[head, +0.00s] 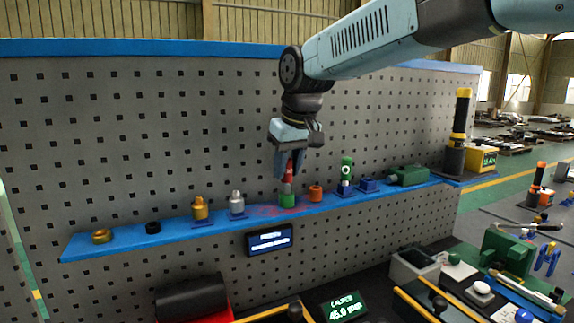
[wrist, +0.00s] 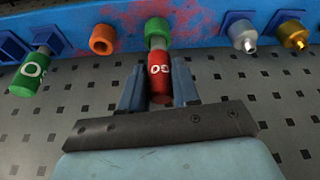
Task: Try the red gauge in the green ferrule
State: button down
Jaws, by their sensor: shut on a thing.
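The red gauge (head: 288,167) is held upright between the fingers of my gripper (wrist: 158,82), which is shut on it; the red gauge (wrist: 160,84) shows white lettering in the wrist view. Its silver end points down at the green ferrule (head: 287,201), which stands on the blue shelf (head: 262,213). In the wrist view the silver end meets the mouth of the green ferrule (wrist: 157,27) and looks in line with it. How far the end is inside I cannot tell. My gripper (head: 289,168) is directly above the ferrule.
An orange ferrule (head: 315,193) stands close right of the green one. A green gauge (head: 346,170) and an empty blue holder (head: 368,185) are farther right. Silver (head: 237,204) and gold (head: 199,208) pieces stand left. The pegboard (head: 150,130) rises behind the shelf.

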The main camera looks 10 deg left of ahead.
jog(key=shift+f, duration=0.55)
jog(key=shift+r, duration=0.1)
dwell(0.5)
jog(key=shift+r, duration=3.25)
